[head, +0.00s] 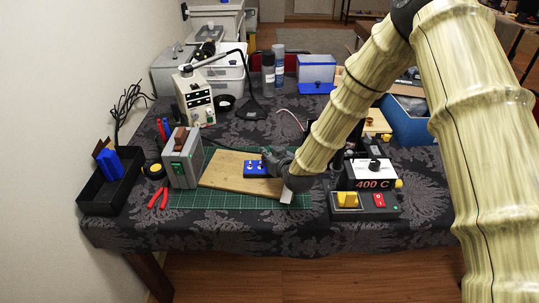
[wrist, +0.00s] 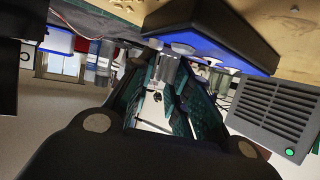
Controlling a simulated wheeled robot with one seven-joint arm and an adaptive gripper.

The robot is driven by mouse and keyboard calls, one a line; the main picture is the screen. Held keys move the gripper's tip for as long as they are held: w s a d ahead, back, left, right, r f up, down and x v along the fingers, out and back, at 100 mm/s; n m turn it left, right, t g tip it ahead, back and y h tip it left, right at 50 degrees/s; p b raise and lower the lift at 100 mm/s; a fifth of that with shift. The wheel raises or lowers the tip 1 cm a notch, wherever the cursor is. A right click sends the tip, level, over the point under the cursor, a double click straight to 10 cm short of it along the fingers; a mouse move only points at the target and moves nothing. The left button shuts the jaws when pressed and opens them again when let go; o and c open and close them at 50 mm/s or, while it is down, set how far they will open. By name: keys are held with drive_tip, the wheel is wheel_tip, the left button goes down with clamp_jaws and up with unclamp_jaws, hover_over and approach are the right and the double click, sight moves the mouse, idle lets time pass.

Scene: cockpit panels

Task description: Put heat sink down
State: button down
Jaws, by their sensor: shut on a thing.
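My gripper (head: 268,160) is low over the wooden board (head: 225,178), beside a small blue-topped box (head: 255,168) with pale knobs. In the wrist view its two dark fingers (wrist: 165,95) reach forward and are close around a small metallic grey piece (wrist: 166,72), which I take as the heat sink; its shape is mostly hidden. The blue-and-black box (wrist: 215,35) shows upside down just beyond the fingers. I cannot tell whether the grey piece touches it.
A grey vented box (head: 183,158) with a green light stands left of the board. The green cutting mat (head: 230,201) lies under the board. A 400 C heater unit (head: 370,176) stands to the right. Red pliers (head: 158,198) and a black tray (head: 96,193) lie left.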

drive_tip(key=c, duration=1.3)
unclamp_jaws()
drive_tip(key=shift+c, duration=0.2)
drive_tip(key=shift+r, duration=0.15)
drive_tip(key=b+v, duration=0.1)
drive_tip(key=v, duration=1.1)
